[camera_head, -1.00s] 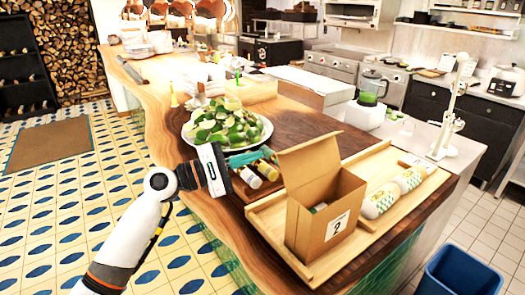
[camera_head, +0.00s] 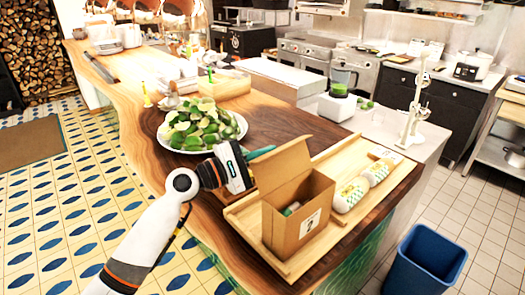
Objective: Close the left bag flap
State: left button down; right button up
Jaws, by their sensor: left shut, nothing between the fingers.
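A brown cardboard takeout bag (camera_head: 292,228) with a "2" label stands on a wooden tray (camera_head: 246,222) near the counter's front edge. Its flap (camera_head: 281,166) on the left side stands up, leaning outward, so the bag is open. A small light item (camera_head: 290,209) shows inside. My left gripper (camera_head: 262,153) reaches in from the left, just behind and left of the raised flap. Its teal fingers are shut and empty, close to the flap; I cannot tell whether they touch it. My right gripper is not in view.
Two wrapped white rolls (camera_head: 350,195) lie on the tray right of the bag. A plate of lime and green pieces (camera_head: 203,126) sits behind my left gripper. A blue bin (camera_head: 425,262) stands on the floor at right.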

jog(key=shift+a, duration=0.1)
pick_arm(q)
jog(key=shift+s+r+m, duration=0.15)
jog(key=shift+r+m, duration=0.05)
jog(key=shift+m, duration=0.2)
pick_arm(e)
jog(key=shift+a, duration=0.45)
